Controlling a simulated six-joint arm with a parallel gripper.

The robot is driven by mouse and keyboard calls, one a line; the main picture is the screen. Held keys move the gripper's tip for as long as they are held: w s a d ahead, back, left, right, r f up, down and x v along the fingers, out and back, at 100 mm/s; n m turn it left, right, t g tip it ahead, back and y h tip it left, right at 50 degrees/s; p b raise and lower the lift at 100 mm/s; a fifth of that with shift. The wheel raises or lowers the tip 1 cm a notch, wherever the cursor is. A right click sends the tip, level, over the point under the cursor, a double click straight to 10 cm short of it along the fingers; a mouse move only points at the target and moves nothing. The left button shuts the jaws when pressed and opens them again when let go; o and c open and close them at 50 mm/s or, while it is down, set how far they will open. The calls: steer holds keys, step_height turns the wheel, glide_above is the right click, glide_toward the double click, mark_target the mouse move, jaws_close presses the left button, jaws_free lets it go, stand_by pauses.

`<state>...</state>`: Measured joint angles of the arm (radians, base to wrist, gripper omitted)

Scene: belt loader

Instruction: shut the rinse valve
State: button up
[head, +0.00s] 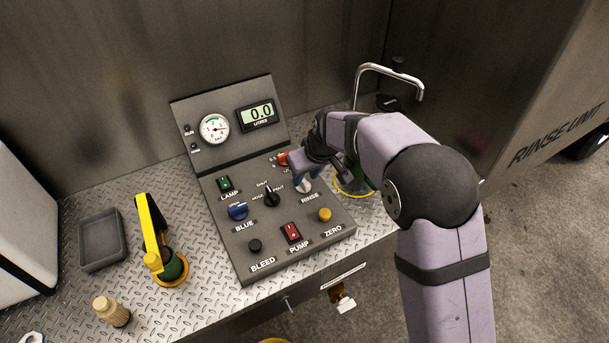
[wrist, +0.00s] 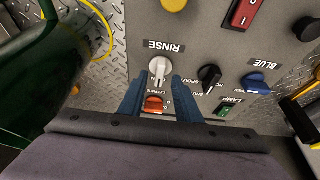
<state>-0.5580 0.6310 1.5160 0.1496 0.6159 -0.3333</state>
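The rinse valve is a pale grey lever knob (wrist: 159,68) on the sloped panel, beside the RINSE label (wrist: 163,46). In the wrist view its lever points down the picture toward my gripper. My gripper (wrist: 158,80) is open, with its blue fingertips to the left and right of the lever end. I cannot tell whether either finger touches it. In the head view my gripper (head: 306,183) is over the RINSE corner of the panel and partly hides the knob.
The panel (head: 290,262) also bears a black selector (head: 271,197), a blue knob (head: 238,211), a red pump switch (head: 291,232) and a yellow button (head: 324,214). The litre display (head: 262,114) reads 0.0. A green container (wrist: 40,70) stands close to my gripper. A curved spout (head: 385,70) rises behind.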

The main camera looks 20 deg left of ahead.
mark_target(303, 183)
steer(key=shift+p+x, duration=0.3)
steer(key=shift+x, duration=0.95)
jaws_close()
